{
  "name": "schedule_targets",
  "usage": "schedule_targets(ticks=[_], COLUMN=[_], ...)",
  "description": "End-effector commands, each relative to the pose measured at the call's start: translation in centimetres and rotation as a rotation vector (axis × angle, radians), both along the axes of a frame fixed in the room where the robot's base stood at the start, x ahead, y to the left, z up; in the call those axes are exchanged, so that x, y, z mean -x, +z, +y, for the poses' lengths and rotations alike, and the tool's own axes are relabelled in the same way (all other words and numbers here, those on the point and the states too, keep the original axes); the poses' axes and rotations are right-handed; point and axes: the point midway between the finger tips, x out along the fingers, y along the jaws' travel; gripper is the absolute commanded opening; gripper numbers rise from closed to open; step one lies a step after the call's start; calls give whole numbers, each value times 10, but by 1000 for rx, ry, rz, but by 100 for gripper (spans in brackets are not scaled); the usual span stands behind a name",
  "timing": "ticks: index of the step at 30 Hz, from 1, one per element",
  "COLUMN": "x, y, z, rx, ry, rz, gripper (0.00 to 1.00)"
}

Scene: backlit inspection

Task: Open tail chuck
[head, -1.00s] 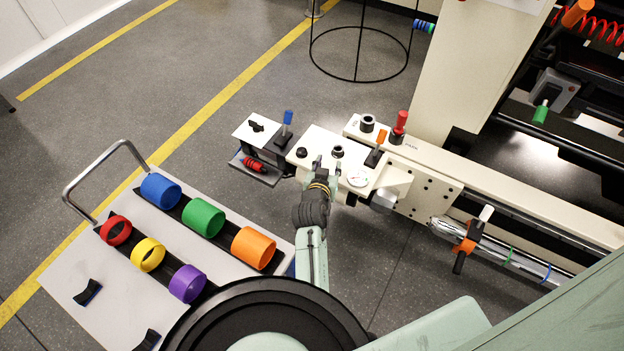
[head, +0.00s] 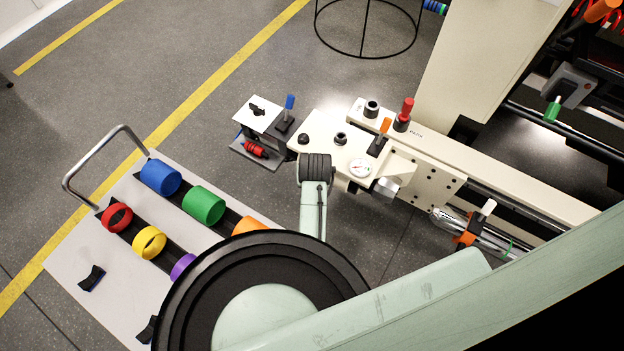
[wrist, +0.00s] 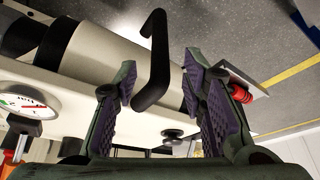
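In the wrist view a black bent lever (wrist: 152,62) stands out beside a pale cylinder (wrist: 100,55) with a dark end at the left. I take these for the tail chuck and its handle, though no label shows. My gripper (wrist: 165,95) is open, with purple-padded fingers to either side of the lever's lower end. I cannot tell whether a pad touches it. In the head view the cream tail housing (head: 325,128) stands at centre, with a silver round part (head: 386,187) on its right. My wrist hides the gripper and lever there.
The housing carries a gauge (head: 360,168), an orange-topped lever (head: 382,134) and a red-topped lever (head: 404,112). A small stand (head: 262,120) with a blue-topped lever adjoins on the left. A cart (head: 75,245) with coloured rings stands at lower left.

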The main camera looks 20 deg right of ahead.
Motion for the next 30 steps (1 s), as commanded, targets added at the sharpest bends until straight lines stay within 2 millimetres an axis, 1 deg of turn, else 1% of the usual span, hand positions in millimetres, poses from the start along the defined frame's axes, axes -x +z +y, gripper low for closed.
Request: schedule_targets(ticks=[1, 3, 6, 10, 15, 22, 30], x=[-3, -9, -15, -19, -22, -22, -22], y=[-10, -21, -36, -49, -55, -55, -55], z=[-1, -2, -4, -6, -7, -7, -7], rx=[-2, -1, 0, 1, 2, 2, 2], ry=[0, 0, 0, 0, -1, -1, -2], rz=[3, 2, 0, 0, -1, -1, -1], gripper=[38, 38, 38, 38, 38, 37, 19])
